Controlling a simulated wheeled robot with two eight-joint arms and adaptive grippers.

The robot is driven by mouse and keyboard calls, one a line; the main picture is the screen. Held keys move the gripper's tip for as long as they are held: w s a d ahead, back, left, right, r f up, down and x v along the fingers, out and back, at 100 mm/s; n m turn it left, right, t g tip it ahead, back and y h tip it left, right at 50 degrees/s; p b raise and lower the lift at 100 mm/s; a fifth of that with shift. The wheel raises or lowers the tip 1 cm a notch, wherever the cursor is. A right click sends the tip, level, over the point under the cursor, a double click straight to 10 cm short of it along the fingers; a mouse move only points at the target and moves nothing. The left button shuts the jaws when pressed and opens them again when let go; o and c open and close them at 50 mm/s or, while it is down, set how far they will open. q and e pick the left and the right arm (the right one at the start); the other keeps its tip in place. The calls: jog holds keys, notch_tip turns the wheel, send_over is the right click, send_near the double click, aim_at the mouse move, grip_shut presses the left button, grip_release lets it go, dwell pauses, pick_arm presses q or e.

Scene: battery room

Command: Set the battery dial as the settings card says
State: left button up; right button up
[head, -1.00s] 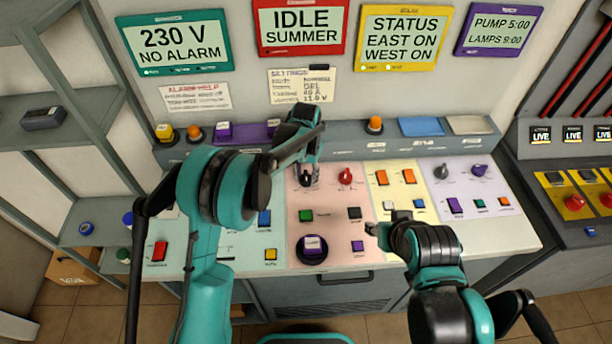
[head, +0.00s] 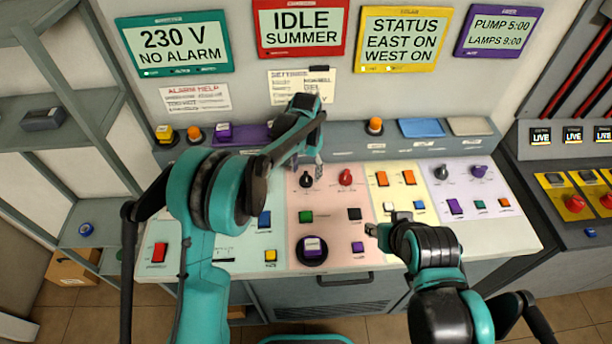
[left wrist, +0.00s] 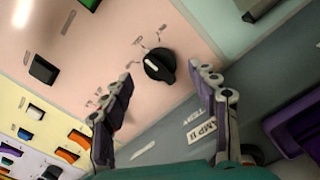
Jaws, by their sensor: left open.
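A black dial (head: 306,179) stands on the pink panel (head: 330,232). In the left wrist view the black dial (left wrist: 159,67) has a white pointer mark toward its upper left; its small labels are unreadable. My left gripper (head: 307,158) is open. In its wrist view, its fingers (left wrist: 166,78) are spread on either side of the dial, apart from it. The settings card (head: 285,88) hangs on the back wall, partly covered by my left arm; its lines are too blurred to read surely. My right gripper (head: 386,225) hovers over the right edge of the pink panel.
A red dial (head: 346,177) is close right of the black one. Green (head: 306,216), black (head: 354,214) and purple (head: 358,247) buttons and a round black-based control (head: 312,250) lie nearer. A raised ledge (head: 345,149) runs behind the panels.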

aim_at(305, 177)
pick_arm(q)
notch_tip(305, 177, up, 9)
jog(key=shift+f, duration=0.2)
dwell(0.4)
jog(key=s+a+r+n+t+b, duration=0.25)
jog(key=s+a+r, duration=0.35)
jog(key=s+a, duration=0.55)
jog(key=s+a+f+n+t+b, duration=0.1)
jog(key=s+a+f+n+t, duration=0.1)
jog(key=s, duration=0.6)
jog(key=s+a+f+n+t+b, duration=0.1)
jog(key=s+a+f+t, duration=0.1)
jog(key=s+a+f, duration=0.3)
jog(key=s, duration=0.2)
jog(key=shift+s+n+t, duration=0.35)
